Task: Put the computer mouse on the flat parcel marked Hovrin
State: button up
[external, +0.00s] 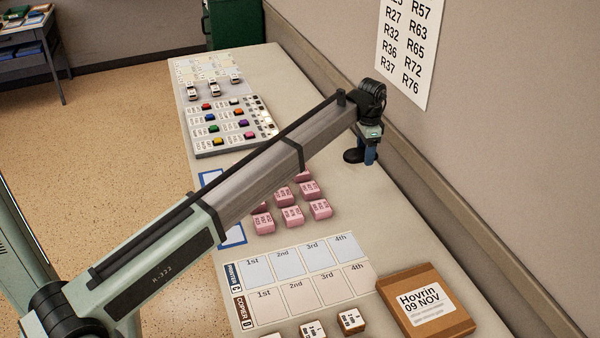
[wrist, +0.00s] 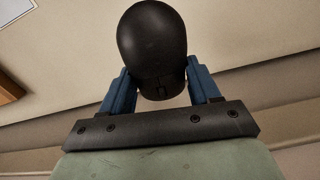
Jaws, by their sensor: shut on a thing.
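The black computer mouse (external: 353,156) is at my gripper (external: 370,155), near the wall side of the table in the external view. In the wrist view the mouse (wrist: 152,45) sits between the two blue fingers of my gripper (wrist: 162,88), which are shut on its sides. I cannot tell clearly how far it is above the table. The flat brown parcel marked Hovrin 09 NOV (external: 452,318) lies at the table's near right, well apart from my gripper. Its top is bare apart from the white label.
Several pink blocks (external: 291,216) stand mid-table under my arm. A chart with numbered squares (external: 300,280) lies left of the parcel, with small labelled blocks (external: 351,321) in front. A button panel (external: 225,125) is farther back. The tabletop between mouse and parcel is clear along the wall (external: 480,150).

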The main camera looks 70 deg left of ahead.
jog(key=w+d+r+m, duration=0.1)
jog(key=w+d, duration=0.1)
jog(key=d, duration=0.5)
jog(key=w+d+m, duration=0.1)
jog(key=w+d, duration=0.2)
jog(key=d, duration=0.5)
notch_tip(320, 180, up, 2)
jog(key=n, duration=0.3)
send_over(431, 301)
jog(key=shift+a+f, duration=0.1)
jog(key=shift+f, duration=4.8)
jog(key=shift+f, duration=0.1)
